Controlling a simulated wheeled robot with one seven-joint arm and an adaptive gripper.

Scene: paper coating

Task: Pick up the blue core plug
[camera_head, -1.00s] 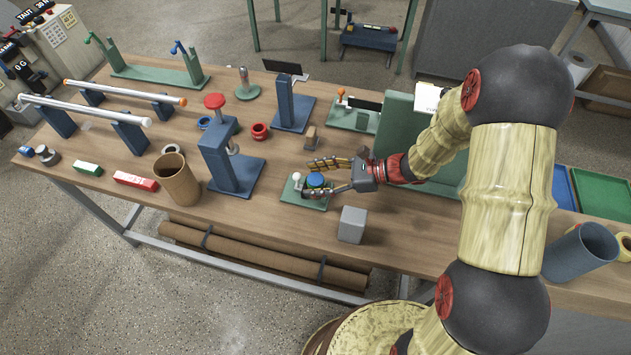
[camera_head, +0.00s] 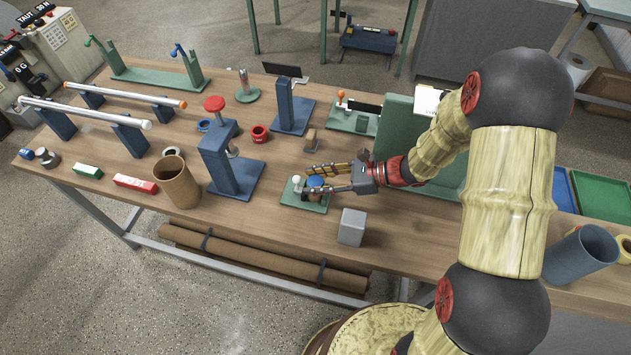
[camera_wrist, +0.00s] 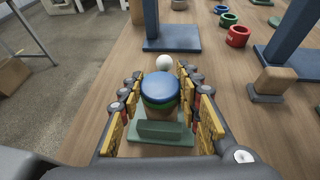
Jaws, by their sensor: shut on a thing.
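The blue core plug (camera_head: 316,181) is a round blue disc on top of a short brown piece, over a small green base plate (camera_head: 297,204) near the table's front edge. In the wrist view the blue plug (camera_wrist: 160,86) sits between my fingers, with a green band and brown body under it. My gripper (camera_head: 308,180) reaches in from the right, shut on the plug with one finger on each side. Whether the plug is clear of its support is hard to tell. A white ball knob (camera_wrist: 164,62) stands just beyond it.
A grey block (camera_head: 352,227) stands in front of my gripper. A blue press with a red knob (camera_head: 214,103) stands to the left, beside a brown tube (camera_head: 178,182). A small wooden block (camera_head: 311,138) is behind. Bare table lies between the press and the green plate.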

